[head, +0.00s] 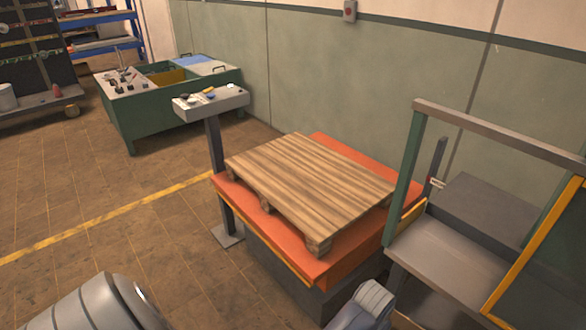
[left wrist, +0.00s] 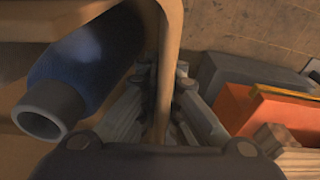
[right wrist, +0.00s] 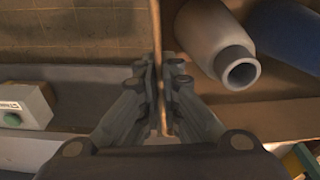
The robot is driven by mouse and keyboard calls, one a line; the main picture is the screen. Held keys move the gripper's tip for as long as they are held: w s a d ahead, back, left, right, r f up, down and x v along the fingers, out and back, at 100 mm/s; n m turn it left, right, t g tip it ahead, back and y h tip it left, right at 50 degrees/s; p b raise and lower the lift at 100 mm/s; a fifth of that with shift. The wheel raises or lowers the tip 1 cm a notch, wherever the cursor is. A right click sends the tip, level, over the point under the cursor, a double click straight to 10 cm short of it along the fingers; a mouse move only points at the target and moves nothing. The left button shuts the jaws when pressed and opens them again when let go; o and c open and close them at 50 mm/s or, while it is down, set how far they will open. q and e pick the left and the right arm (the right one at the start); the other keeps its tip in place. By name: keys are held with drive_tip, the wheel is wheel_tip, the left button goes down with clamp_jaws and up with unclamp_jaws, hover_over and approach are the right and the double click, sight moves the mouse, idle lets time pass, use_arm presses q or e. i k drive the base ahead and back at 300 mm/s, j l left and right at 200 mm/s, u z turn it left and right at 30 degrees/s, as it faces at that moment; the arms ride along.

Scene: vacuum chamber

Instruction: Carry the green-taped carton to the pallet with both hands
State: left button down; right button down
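The carton is open-topped brown cardboard; its rim shows in the left wrist view (left wrist: 172,30) and its inner wall in the right wrist view (right wrist: 225,115). My left gripper (left wrist: 164,85) is closed with one wall between its fingers. My right gripper (right wrist: 161,80) is closed on another wall. Inside lie a blue bottle-like cylinder (left wrist: 95,60) and a pale grey one (right wrist: 212,38). I cannot make out the green tape. The wooden pallet (head: 310,180) lies bare on an orange lift table (head: 345,262) in the head view. The carton and both grippers are outside the head view.
A control post (head: 215,140) stands at the pallet's left corner. A grey-topped frame with yellow edging (head: 440,255) stands close on the pallet's right. A green bin bench (head: 165,110) is behind. Brown floor (head: 110,245) is clear to the left.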

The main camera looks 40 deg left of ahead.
sight(302, 175)
drive_tip(key=j, duration=0.8)
drive_tip(key=i+j+u, duration=0.15)
drive_tip(key=j, duration=1.5)
drive_tip(key=i+j+u, duration=0.1)
drive_tip(key=j, duration=0.75)
